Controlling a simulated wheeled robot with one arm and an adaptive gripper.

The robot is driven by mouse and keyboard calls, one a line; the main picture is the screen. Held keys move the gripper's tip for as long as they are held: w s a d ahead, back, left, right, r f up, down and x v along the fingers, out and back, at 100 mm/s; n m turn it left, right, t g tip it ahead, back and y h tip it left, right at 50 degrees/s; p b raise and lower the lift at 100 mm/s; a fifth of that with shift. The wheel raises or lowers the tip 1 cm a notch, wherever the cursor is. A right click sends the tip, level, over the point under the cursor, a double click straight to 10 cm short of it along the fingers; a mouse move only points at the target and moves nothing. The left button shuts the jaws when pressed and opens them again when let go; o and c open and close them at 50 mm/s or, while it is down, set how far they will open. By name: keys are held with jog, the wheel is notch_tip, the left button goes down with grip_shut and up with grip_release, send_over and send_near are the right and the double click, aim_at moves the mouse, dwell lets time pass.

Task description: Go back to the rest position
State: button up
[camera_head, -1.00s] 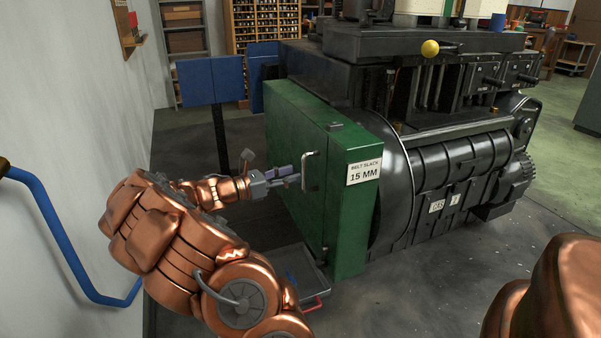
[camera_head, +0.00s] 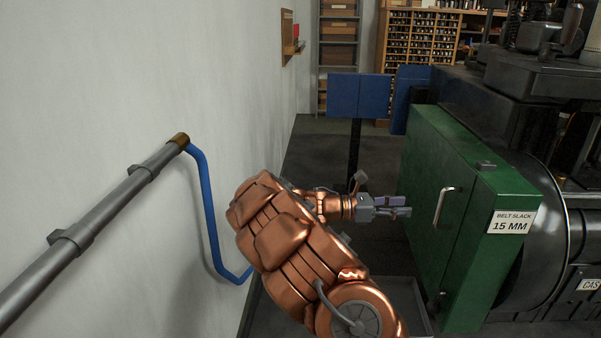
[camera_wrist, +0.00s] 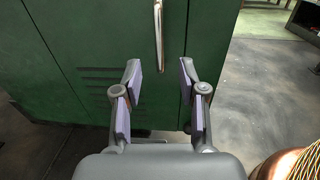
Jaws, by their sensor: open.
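My gripper (camera_head: 398,207) is at the end of my copper-coloured arm, in front of the green cabinet-like guard (camera_head: 478,243). In the wrist view my gripper (camera_wrist: 161,100) is open, with its two pale-purple pads apart and nothing between them. The guard's metal handle (camera_wrist: 158,35) is beyond the fingertips, at the top of that view. The handle (camera_head: 441,206) also shows in the head view, to the right of my gripper and apart from it. The guard's door looks shut.
A white wall (camera_head: 130,85) with a grey pipe (camera_head: 100,225) and a blue hose (camera_head: 207,215) stands left of my arm. The black machine (camera_head: 560,215) is on the right. Blue panels (camera_head: 358,96) on a post stand behind. A grey tray (camera_head: 408,300) lies low beside the guard.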

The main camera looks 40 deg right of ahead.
dwell(0.3)
jog(key=s+a+r+m+t+y+p, duration=0.1)
jog(key=s+a+r+m+y+p, duration=0.25)
jog(key=a+r+p, duration=0.45)
jog(key=s+a+r+m+t+y+p, duration=0.15)
jog(key=s+a+r+m+p, duration=0.3)
jog(key=r+p, duration=0.5)
jog(key=s+a+r+t+y+p, duration=0.2)
jog(key=a+r+p, duration=0.4)
jog(key=a, duration=0.5)
jog(key=s+a+r+m+t+y+p, duration=0.1)
jog(key=s+a+r+t+y+p, duration=0.1)
jog(key=a+r+p, duration=0.4)
jog(key=s+a+r+m+t+y+p, duration=0.1)
jog(key=a+r+y+p, duration=0.4)
jog(key=a+p, duration=0.6)
jog(key=s+a+r+t, duration=0.1)
jog(key=s+a, duration=0.1)
jog(key=a, duration=0.4)
jog(key=shift+s+a+r+t+p, duration=0.15)
jog(key=shift+s+r+t+p, duration=0.1)
jog(key=shift+r+t+p, duration=0.15)
jog(key=shift+m, duration=0.3)
